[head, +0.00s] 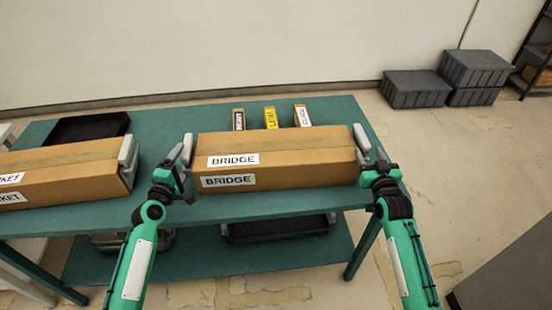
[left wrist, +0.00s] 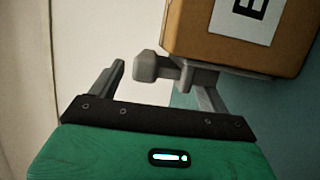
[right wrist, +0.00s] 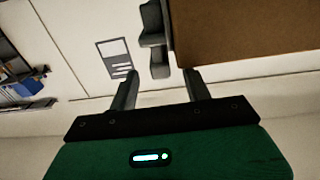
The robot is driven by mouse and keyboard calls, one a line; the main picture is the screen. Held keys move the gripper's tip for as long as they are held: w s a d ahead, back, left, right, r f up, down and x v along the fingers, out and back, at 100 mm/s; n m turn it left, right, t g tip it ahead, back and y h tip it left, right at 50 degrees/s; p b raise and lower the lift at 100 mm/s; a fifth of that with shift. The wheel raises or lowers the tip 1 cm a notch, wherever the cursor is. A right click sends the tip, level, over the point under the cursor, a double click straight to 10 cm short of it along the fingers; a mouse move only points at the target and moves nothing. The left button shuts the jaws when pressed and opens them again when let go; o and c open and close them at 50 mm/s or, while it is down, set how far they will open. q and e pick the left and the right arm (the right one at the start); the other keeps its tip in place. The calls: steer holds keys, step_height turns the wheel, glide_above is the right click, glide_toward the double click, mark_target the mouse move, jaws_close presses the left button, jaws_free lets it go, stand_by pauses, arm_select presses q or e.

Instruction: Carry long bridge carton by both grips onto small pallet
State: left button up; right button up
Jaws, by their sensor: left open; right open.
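The long bridge carton (head: 275,158) is a brown box with white BRIDGE labels, lying lengthwise on the teal table. It has a grey grip at its left end (head: 187,149) and another at its right end (head: 361,142). My left gripper (head: 176,160) is open at the left end; in the left wrist view the grey grip (left wrist: 150,66) shows between its fingertips. My right gripper (head: 374,160) is open at the right end; in the right wrist view the grip's lower end (right wrist: 159,68) shows between its fingertips. I cannot make out a small pallet in any view.
A second long carton (head: 70,170) with a grey end grip lies left of my left gripper. A black tray (head: 88,128) sits behind it. Small labelled boxes (head: 270,118) stand behind the bridge carton. Grey crates (head: 415,88) are on the floor at the back right.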

mark_target(368, 149)
arm_select(q)
steer(key=shift+x, duration=1.8)
arm_select(e)
steer(key=shift+w+a, duration=0.15)
steer(key=shift+w, duration=1.65)
arm_select(q)
steer(key=c, duration=1)
arm_select(e)
steer(key=c, duration=1)
arm_select(q)
jaws_close()
arm_select(e)
jaws_close()
arm_select(q)
steer(key=shift+r, duration=0.15)
arm_select(e)
steer(key=shift+r, duration=0.25)
